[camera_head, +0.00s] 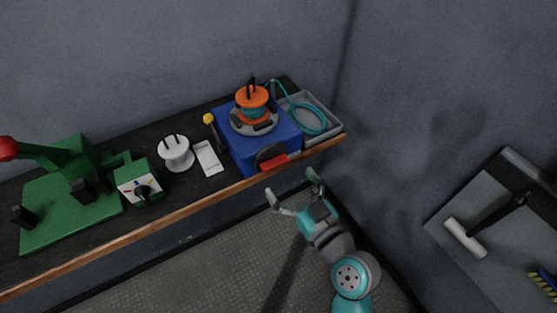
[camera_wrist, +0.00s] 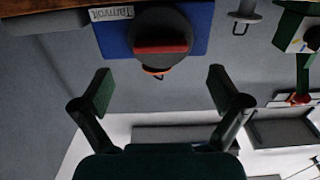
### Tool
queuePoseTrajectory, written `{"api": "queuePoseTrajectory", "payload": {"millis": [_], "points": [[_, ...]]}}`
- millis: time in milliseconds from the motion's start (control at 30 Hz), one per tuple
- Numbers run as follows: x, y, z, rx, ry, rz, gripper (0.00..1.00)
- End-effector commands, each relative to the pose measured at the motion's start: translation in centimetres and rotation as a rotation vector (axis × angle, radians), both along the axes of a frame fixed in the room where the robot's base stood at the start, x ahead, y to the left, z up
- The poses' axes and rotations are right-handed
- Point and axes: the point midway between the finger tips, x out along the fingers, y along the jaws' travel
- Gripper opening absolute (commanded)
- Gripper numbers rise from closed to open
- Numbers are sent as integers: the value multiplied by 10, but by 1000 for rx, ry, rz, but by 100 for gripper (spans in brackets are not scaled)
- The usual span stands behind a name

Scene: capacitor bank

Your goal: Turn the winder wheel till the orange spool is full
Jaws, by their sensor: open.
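The blue winder box (camera_head: 236,150) stands on the black bench near its right end. The orange spool (camera_head: 252,96) sits on top of it on a grey ring, with some teal cord wound round its middle. The dark winder wheel (camera_head: 268,154) with a red handle (camera_head: 274,163) is on the box's front face. In the wrist view the wheel (camera_wrist: 162,28) and red handle (camera_wrist: 160,47) are ahead, between and beyond the fingertips. My gripper (camera_head: 292,188) is open and empty, in front of the bench edge and apart from the handle; it also shows in the wrist view (camera_wrist: 160,90).
A grey tray (camera_head: 336,128) with a teal cord coil (camera_head: 308,118) is right of the winder. A green machine (camera_head: 70,205) stands further left. Floor in front is clear.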

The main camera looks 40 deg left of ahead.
Motion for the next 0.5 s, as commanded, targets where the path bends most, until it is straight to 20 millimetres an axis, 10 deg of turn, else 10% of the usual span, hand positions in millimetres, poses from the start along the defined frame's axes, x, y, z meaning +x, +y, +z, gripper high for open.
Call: {"api": "queuePoseTrajectory", "payload": {"millis": [500], "points": [[25,61,0,1,1,-1,98]]}}
